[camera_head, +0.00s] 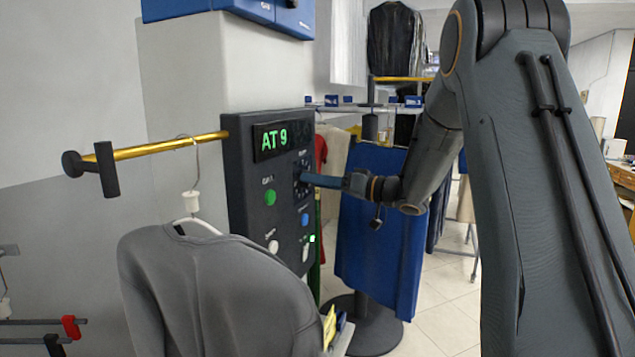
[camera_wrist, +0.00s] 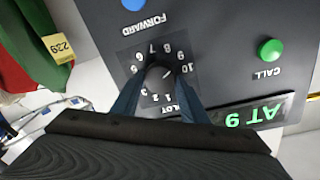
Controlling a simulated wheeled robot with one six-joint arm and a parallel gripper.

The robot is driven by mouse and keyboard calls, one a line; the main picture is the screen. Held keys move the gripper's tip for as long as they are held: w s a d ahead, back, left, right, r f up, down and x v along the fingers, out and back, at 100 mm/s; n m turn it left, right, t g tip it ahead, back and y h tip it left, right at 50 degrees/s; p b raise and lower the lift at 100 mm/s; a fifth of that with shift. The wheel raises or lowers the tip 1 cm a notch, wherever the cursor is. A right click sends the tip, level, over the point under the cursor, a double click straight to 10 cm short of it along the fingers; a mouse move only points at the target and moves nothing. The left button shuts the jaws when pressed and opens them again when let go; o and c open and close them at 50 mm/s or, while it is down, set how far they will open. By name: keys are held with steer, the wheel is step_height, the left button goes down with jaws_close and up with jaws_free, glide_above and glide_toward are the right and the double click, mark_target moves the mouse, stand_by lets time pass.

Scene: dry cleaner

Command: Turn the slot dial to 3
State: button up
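The slot dial (camera_wrist: 157,75) is a dark round knob with a pale pointer mark, on a square plate numbered 1 to 10. The pointer aims toward the 9–10 side of the ring. In the head view the dial (camera_head: 301,176) is seen edge-on and partly hidden by my gripper. The green display (camera_head: 272,139) reads AT 9. My gripper (camera_head: 312,180) reaches in from the right, at the dial. In the wrist view its two blue fingers (camera_wrist: 157,90) are spread, one on each side of the knob, with gaps showing.
The dark panel (camera_head: 245,205) also has a green CALL button (camera_head: 270,197), a blue FORWARD button (camera_head: 304,219) and a white button (camera_head: 273,246). A brass rail (camera_head: 155,147) sticks out left, with a grey sweater (camera_head: 215,290) hanging in front. A blue cloth (camera_head: 375,235) hangs behind my gripper.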

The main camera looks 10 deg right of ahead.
steer(key=c, duration=0.5)
steer(key=n+b, duration=1.1)
steer(key=b, duration=0.2)
steer(key=n+g+y+b, duration=0.1)
steer(key=n+b, duration=1.1)
steer(key=b, duration=0.1)
steer(key=n+g+b, duration=0.1)
steer(key=n+b, duration=1)
steer(key=b, duration=0.1)
steer(key=shift+w+d+f+y+b, duration=0.15)
steer(key=shift+w+f+y+b, duration=0.15)
steer(key=shift+y+b, duration=0.1)
steer(key=n+b, duration=0.3)
steer(key=b, duration=0.1)
steer(key=shift+r, duration=0.2)
steer(key=shift+s+r+n, duration=0.1)
steer(key=shift+n, duration=0.3)
